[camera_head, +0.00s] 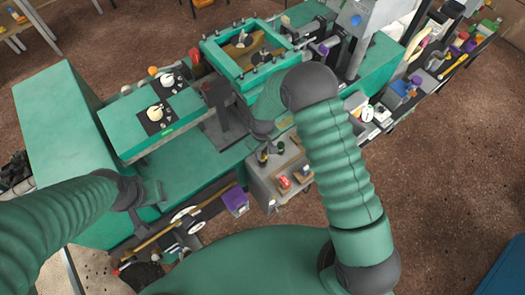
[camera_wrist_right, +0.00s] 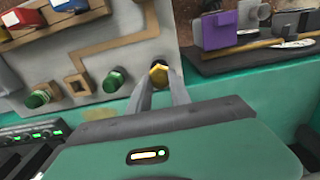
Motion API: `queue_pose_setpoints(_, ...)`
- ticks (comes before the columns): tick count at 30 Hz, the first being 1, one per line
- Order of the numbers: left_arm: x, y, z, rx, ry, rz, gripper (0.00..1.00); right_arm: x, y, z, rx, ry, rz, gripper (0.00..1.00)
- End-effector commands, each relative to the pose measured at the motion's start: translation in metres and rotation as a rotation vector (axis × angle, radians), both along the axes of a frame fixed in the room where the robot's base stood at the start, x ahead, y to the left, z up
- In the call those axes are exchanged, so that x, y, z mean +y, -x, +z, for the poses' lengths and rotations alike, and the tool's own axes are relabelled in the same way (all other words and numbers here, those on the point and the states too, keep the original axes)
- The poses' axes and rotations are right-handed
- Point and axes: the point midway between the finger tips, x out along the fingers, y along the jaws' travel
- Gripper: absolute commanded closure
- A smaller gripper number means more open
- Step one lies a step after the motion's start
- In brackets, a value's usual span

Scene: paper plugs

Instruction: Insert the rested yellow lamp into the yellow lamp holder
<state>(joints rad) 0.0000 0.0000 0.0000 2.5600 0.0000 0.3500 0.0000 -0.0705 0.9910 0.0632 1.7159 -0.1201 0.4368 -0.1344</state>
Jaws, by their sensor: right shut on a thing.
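The yellow lamp (camera_wrist_right: 158,76) is between the fingertips of my right gripper (camera_wrist_right: 160,90) in the right wrist view. The fingers are shut on it, in front of the pale panel (camera_wrist_right: 130,30). A dark round shape shows right behind the lamp; I cannot tell whether the lamp touches it. Which fitting is the yellow holder is not clear. In the head view my right gripper (camera_head: 262,146) is above the panel's far left edge, and the lamp is too small to make out. My left gripper (camera_head: 148,193) is over the green bench; its fingers are not clear.
Green lamps (camera_wrist_right: 114,80) and a small square wooden fitting (camera_wrist_right: 77,86) stand on the panel, left of the yellow lamp. Red and blue blocks (camera_wrist_right: 70,5) lie farther back. A purple box (camera_wrist_right: 219,30) is on a dark shelf at right. A green frame (camera_head: 250,52) stands beyond.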

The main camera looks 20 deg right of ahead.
Motion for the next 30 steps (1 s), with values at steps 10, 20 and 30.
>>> queue_pose_setpoints(10, 0.0, 0.0, 0.0, 0.0, 0.0, 0.0, 0.64, -0.001, 0.0, 0.0, 0.0, 0.0, 0.0, 1.0)
queue_pose_setpoints(20, 0.0, 0.0, -0.005, 0.0, 0.0, 0.0, 0.64, -0.001, 0.0, -0.007, 0.0, 0.0, 0.0, 1.0)
queue_pose_setpoints(30, 0.0, 0.0, -0.01, 0.0, 0.0, 0.0, 0.64, -0.001, 0.0, -0.014, 0.0, 0.0, 0.0, 1.0)
